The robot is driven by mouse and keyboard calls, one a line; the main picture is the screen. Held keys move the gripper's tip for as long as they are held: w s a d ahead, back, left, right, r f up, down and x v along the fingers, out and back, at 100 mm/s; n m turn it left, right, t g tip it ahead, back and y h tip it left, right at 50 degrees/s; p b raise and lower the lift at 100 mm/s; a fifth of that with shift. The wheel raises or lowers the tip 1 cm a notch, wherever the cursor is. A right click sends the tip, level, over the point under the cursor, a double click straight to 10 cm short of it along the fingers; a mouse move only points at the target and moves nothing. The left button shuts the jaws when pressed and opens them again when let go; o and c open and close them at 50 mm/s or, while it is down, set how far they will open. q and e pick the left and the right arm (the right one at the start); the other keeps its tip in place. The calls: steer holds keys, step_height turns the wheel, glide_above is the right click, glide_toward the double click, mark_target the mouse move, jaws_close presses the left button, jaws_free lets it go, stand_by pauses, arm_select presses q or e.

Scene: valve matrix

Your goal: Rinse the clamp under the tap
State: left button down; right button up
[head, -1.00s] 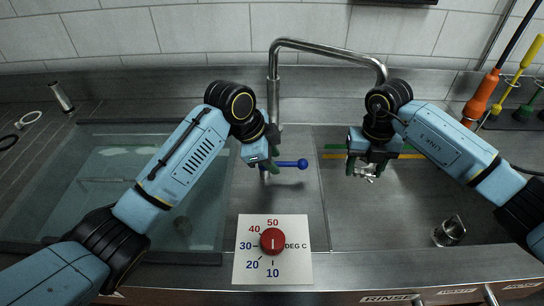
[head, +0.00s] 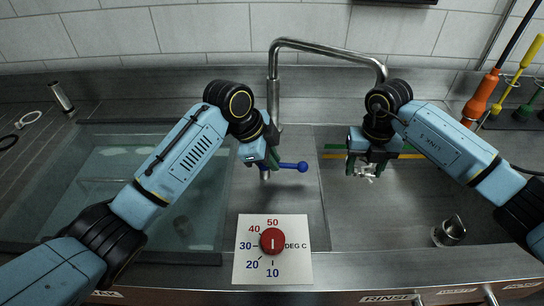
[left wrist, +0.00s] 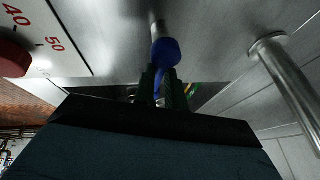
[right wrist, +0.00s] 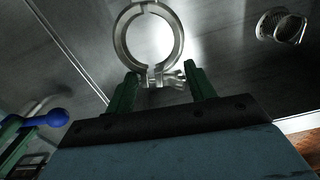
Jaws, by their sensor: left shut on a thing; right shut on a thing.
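The clamp (right wrist: 150,45) is a metal ring with a bolt; in the right wrist view its bolt end sits between my right fingertips (right wrist: 158,85). In the head view the clamp (head: 367,172) shows below my right gripper (head: 366,165), which is shut on it, under the spout end. The tap (head: 325,47) is a bent steel pipe behind the arms; no water stream is visible. The blue-knobbed lever (head: 302,167) sticks out to the right of the tap base. My left gripper (head: 269,164) is shut on this lever; its blue knob (left wrist: 165,52) also shows in the left wrist view.
A red temperature dial (head: 272,241) on a white plate is at the front middle. A water-filled basin (head: 100,200) lies left. The right basin holds a metal cylinder (head: 449,233). Brushes with orange (head: 483,98) and yellow handles stand at the right back.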

arm_select(q)
steer(key=shift+s+a+m+g, duration=0.15)
steer(key=shift+m+g, duration=0.35)
steer(key=shift+m, duration=0.7)
steer(key=c, duration=1.5)
jaws_free()
steer(key=shift+o, duration=0.2)
steer(key=v, duration=1.2)
steer(key=shift+a, duration=0.1)
